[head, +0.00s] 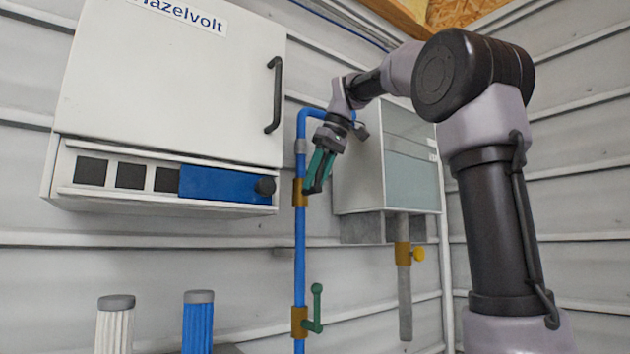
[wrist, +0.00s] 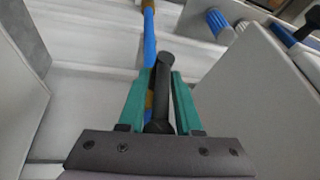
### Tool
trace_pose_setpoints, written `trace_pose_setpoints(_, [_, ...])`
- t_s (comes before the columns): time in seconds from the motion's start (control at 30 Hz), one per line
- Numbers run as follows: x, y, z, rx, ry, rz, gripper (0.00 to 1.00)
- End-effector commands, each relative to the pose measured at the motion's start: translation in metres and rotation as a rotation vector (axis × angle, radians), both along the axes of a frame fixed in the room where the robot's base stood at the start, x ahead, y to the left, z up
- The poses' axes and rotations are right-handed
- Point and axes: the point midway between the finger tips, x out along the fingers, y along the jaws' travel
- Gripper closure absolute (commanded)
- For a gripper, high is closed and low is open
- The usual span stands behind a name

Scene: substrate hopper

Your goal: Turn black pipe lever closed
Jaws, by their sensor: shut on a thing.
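The black pipe lever (wrist: 160,90) shows in the wrist view as a dark round-ended bar between my two green fingers. My gripper (wrist: 161,85) is shut on it. In the head view my gripper (head: 318,172) is at the upper brass valve (head: 300,193) on the blue pipe (head: 300,250), just right of the pipe. The lever is mostly hidden there behind the fingers. The blue pipe also shows in the wrist view (wrist: 149,38), running away beyond the fingertips.
A lower brass valve with a green lever (head: 317,305) is on the same pipe. A white cabinet (head: 170,80) hangs left, a grey box (head: 385,165) right. A grey pipe with a yellow knob (head: 418,254) hangs below the box. Ribbed cylinders (head: 198,325) stand lower left.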

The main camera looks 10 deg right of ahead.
Motion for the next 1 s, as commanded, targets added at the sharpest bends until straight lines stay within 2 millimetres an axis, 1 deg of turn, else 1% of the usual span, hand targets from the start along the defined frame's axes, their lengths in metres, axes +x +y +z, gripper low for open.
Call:
trace_pose_setpoints(0.03, [-0.0022,0.0049,0.0004,0.038,0.018,0.010,1.00])
trace_pose_setpoints(0.5, [0.0012,-0.0031,-0.0002,0.313,0.130,0.009,1.00])
trace_pose_setpoints(0.73, [0.0015,-0.0045,0.0003,0.378,0.154,0.011,1.00])
trace_pose_setpoints(1.0, [0.0016,-0.0050,0.0010,0.393,0.158,0.010,1.00])
